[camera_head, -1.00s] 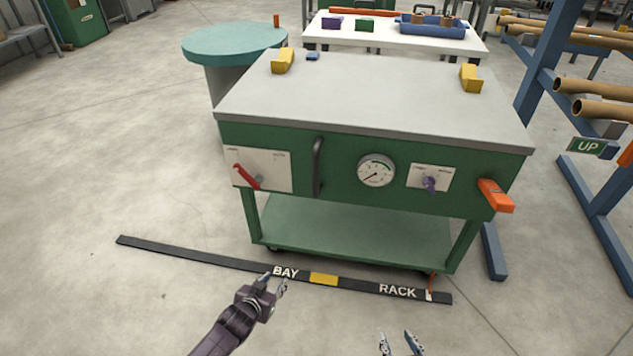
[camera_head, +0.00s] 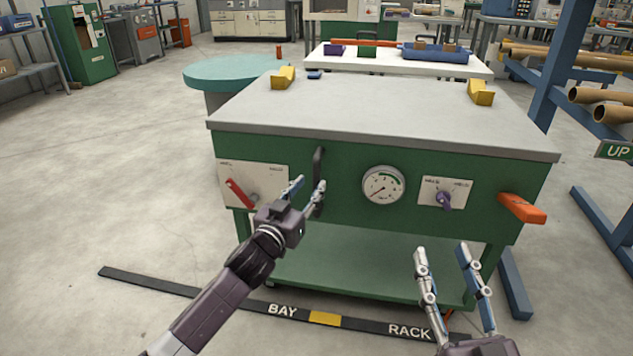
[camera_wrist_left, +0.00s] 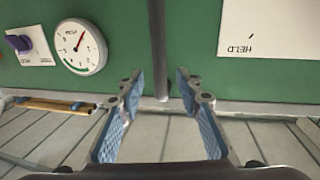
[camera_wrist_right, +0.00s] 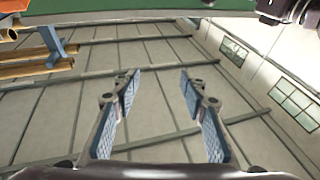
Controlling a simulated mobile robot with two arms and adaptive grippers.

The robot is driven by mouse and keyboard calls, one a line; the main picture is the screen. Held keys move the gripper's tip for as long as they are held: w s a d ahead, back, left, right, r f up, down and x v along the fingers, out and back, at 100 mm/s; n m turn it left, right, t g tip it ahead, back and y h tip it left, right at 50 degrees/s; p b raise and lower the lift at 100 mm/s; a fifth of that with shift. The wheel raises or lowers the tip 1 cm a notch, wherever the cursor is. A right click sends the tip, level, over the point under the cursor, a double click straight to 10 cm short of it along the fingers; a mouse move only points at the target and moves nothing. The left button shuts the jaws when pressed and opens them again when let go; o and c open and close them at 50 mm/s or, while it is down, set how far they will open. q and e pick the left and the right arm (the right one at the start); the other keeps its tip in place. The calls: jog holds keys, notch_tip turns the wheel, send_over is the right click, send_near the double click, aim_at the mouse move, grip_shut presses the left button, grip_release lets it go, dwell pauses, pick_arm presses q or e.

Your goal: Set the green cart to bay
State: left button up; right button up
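The green cart (camera_head: 525,177) stands in front of me in the head view, with a grey top and a lower shelf. A dark upright handle (camera_head: 318,164) is on its front; it also shows in the left wrist view (camera_wrist_left: 157,45). My left gripper (camera_head: 309,186) is open at the handle, whose lower end appears between its fingertips. I cannot tell if they touch. My right gripper (camera_head: 443,250) is open and empty in front of the cart's lower right. A black floor strip (camera_head: 180,287) reads BAY at left and RACK at right, with a yellow patch (camera_head: 325,318) between.
The cart front carries a red lever (camera_head: 239,193), a gauge (camera_head: 384,185), a purple knob (camera_head: 444,199) and an orange handle (camera_head: 522,208). A round teal table (camera_head: 230,70) stands behind left, a blue rack (camera_head: 545,100) at right. The floor at left is clear.

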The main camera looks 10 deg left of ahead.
aim_at(315, 180)
pick_arm(q)
jog(key=b+x, duration=0.1)
jog(key=x, duration=0.3)
jog(key=shift+w+f, duration=0.1)
jog(key=shift+w, duration=0.2)
jog(key=shift+w+d, duration=0.15)
jog(key=shift+w, duration=0.1)
pick_arm(e)
jog(key=s+r+t+y, duration=0.1)
jog(key=s+r+t, duration=0.2)
jog(key=r, duration=0.4)
jog(key=shift+s+t, duration=0.4)
jog(key=shift+t, duration=0.2)
jog(key=shift+r, duration=0.1)
pick_arm(q)
grip_shut()
